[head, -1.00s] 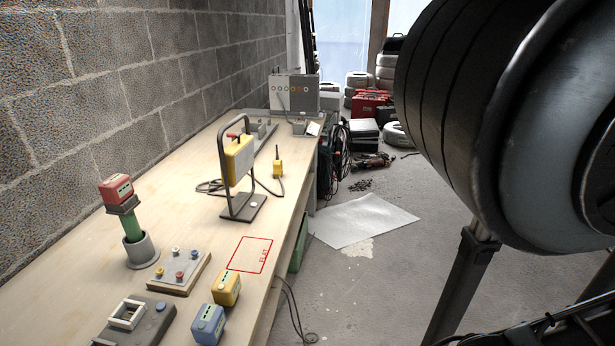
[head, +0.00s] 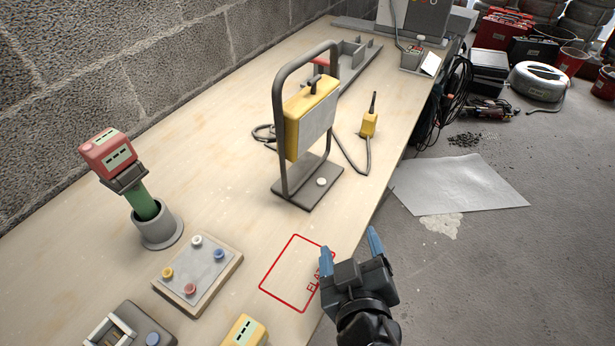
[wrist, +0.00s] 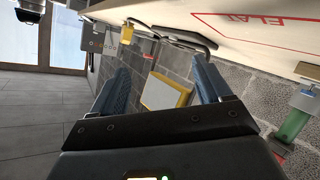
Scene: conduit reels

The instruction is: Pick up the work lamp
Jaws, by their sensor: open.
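The work lamp (head: 311,118) has a yellow body hung in a dark grey tube frame on a flat base. It stands upright on the workbench (head: 225,235). My gripper (head: 350,248) is open and empty at the bench's right edge, in front of and to the right of the lamp, apart from it. In the wrist view the lamp's yellow body with its pale panel (wrist: 164,93) shows between the blue fingers of my gripper (wrist: 160,88), some distance beyond them.
A red outlined square (head: 297,273) marks the bench near my gripper. A red box on a green post (head: 130,180), a button panel (head: 198,276) and a yellow box (head: 245,332) stand to the left and front. A yellow cabled device (head: 369,123) is right of the lamp.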

